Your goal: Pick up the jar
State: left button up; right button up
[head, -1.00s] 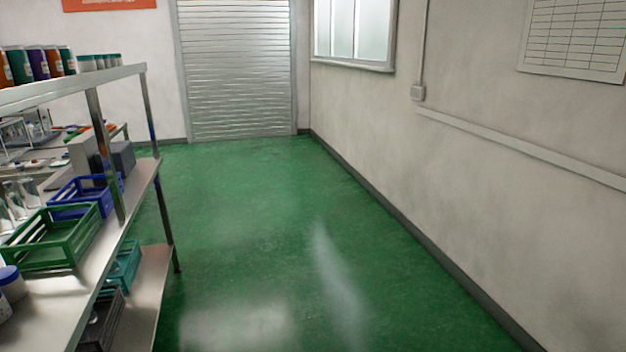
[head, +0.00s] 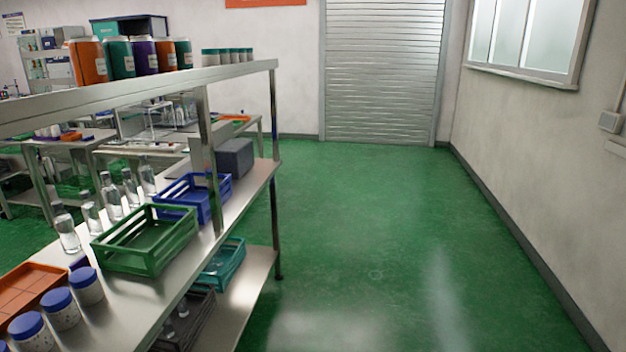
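Several white jars with blue lids (head: 86,286) stand at the front left of the metal shelf's middle level in the head view, beside an orange tray. Larger coloured jars or cans in orange (head: 88,62), green and purple stand on the top shelf. I cannot tell which jar the task means. Neither of my grippers is in view.
The metal shelf unit (head: 240,84) fills the left side. Its middle level holds a green crate (head: 148,244), a blue crate (head: 196,190), glass bottles (head: 110,197) and an orange tray (head: 28,286). The green floor (head: 370,250) to the right is clear up to the wall.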

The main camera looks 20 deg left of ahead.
aim_at(60, 307)
jog(key=i, duration=1.4)
jog(key=i+j+z, duration=0.1)
jog(key=i+z, duration=0.25)
jog(key=i+j+z, duration=0.25)
jog(key=i+z, duration=0.15)
jog(key=z, duration=6.05)
